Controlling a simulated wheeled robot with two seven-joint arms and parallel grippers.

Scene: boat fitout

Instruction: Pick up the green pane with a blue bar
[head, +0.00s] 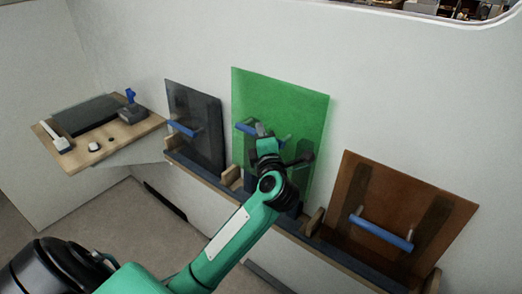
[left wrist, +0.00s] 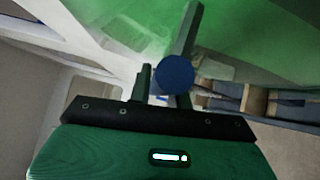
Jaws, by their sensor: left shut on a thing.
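The green pane (head: 302,110) stands upright in the middle of a wall rack, leaning near the white wall. Its blue bar (head: 245,128) runs across its front and is partly hidden by my left arm. My left gripper (head: 262,134) is at the pane's front, shut on the blue bar. In the left wrist view the round blue end of the bar (left wrist: 174,75) sits between the dark fingers, and the green pane (left wrist: 250,40) fills the upper part. The pane's lower edge is hidden behind my arm. My right gripper is not in view.
A dark grey pane (head: 205,108) with a blue bar stands left of the green one, and a brown pane (head: 370,185) with a blue bar right of it. Wooden blocks divide the rack (head: 205,178). A wooden shelf (head: 78,158) with tools is at the left.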

